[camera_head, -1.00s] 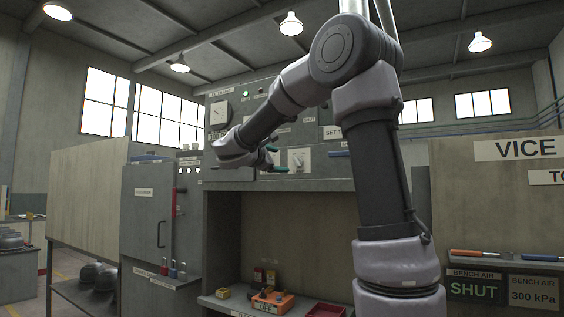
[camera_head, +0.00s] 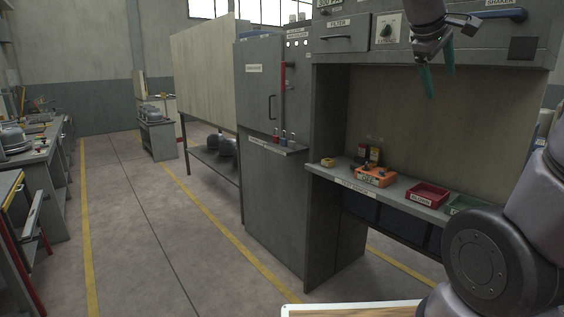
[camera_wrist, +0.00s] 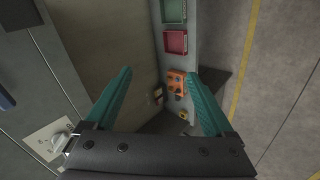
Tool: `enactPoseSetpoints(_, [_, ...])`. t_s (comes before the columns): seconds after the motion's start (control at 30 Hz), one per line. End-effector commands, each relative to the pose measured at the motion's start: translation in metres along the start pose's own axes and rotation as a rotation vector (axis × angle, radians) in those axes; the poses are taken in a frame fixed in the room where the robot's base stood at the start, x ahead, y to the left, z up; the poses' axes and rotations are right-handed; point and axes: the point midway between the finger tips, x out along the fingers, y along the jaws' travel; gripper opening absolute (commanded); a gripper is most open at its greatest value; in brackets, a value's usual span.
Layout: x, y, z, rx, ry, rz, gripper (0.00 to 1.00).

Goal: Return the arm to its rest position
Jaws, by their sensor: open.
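My gripper (camera_head: 438,70) is at the upper right in the head view, with its two teal fingers pointing down in front of the cabinet's upper panel. The fingers are apart and nothing is between them. In the wrist view my gripper (camera_wrist: 160,95) also shows open and empty, with the shelf some way beyond the fingertips. My arm folds down along the right edge of the head view, and part of it is out of frame.
The workbench shelf (camera_head: 398,203) carries an orange box (camera_head: 375,177), a red tray (camera_head: 428,194) and a green tray (camera_head: 464,204). A grey cabinet (camera_head: 262,190) with a red handle stands left of it. A dial panel (camera_head: 388,30) is near my gripper. The floor at left is open.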

Motion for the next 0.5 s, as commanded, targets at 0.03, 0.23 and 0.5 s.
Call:
enactPoseSetpoints(0.03, [-0.005, -0.018, 0.016, 0.101, 0.019, -0.081, 0.88])
enactPoseSetpoints(0.23, [-0.032, -0.096, 0.049, 0.532, 0.094, -0.422, 0.88])
enactPoseSetpoints(0.5, [-0.066, -0.147, 0.055, 0.931, 0.154, -0.709, 0.88])
